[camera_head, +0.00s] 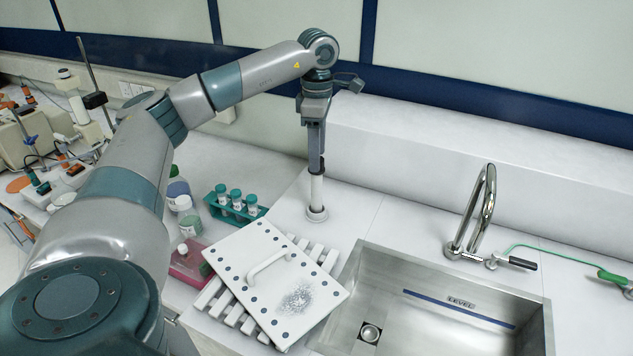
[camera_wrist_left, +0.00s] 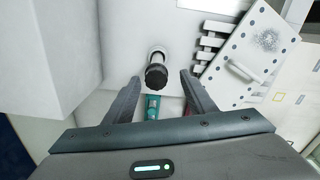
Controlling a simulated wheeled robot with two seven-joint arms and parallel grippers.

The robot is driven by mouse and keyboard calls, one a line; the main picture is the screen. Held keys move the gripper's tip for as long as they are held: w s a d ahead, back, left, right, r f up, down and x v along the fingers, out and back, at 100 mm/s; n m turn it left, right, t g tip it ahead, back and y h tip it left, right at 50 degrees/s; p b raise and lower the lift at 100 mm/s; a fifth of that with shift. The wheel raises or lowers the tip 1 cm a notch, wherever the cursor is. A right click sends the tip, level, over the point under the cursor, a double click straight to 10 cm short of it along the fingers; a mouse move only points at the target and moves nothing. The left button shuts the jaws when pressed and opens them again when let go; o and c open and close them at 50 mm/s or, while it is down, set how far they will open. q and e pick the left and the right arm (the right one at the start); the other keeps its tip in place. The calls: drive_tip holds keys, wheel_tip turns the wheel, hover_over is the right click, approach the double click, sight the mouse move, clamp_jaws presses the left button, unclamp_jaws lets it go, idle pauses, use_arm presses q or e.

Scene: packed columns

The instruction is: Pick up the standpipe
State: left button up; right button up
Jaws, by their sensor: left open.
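The standpipe (camera_head: 317,192) is a white upright tube with a round foot and a dark top, standing on the white counter left of the sink. My left gripper (camera_head: 316,152) points straight down over its top. In the left wrist view the standpipe's black ribbed top (camera_wrist_left: 156,75) shows between and just beyond the fingertips of my left gripper (camera_wrist_left: 160,80). The fingers are open, one on each side, with gaps visible. Whether the tips reach down beside the dark top is hard to tell. My right gripper is not in view.
A steel sink (camera_head: 400,262) with a tap (camera_head: 476,215) lies to the right. A white perforated plate with a handle (camera_head: 250,250) rests on a slatted rack in front. A green tube rack (camera_head: 232,212) and bottles (camera_head: 187,215) stand left. A raised white ledge (camera_head: 450,150) runs behind.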

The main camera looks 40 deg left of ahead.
sight(316, 178)
use_arm(q)
drive_tip(key=shift+f, duration=1.1)
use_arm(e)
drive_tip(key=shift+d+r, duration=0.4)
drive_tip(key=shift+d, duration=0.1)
use_arm(q)
drive_tip(key=shift+w+a+f+p, duration=0.1)
drive_tip(key=shift+a+f+p, duration=0.1)
drive_tip(key=shift+f+p, duration=0.7)
wheel_tip(316, 178, down, 2)
drive_tip(key=shift+w+a+f+p, duration=0.15)
drive_tip(key=shift+f+p, duration=0.1)
drive_tip(key=shift+p, duration=0.7)
drive_tip(key=shift+f, duration=0.45)
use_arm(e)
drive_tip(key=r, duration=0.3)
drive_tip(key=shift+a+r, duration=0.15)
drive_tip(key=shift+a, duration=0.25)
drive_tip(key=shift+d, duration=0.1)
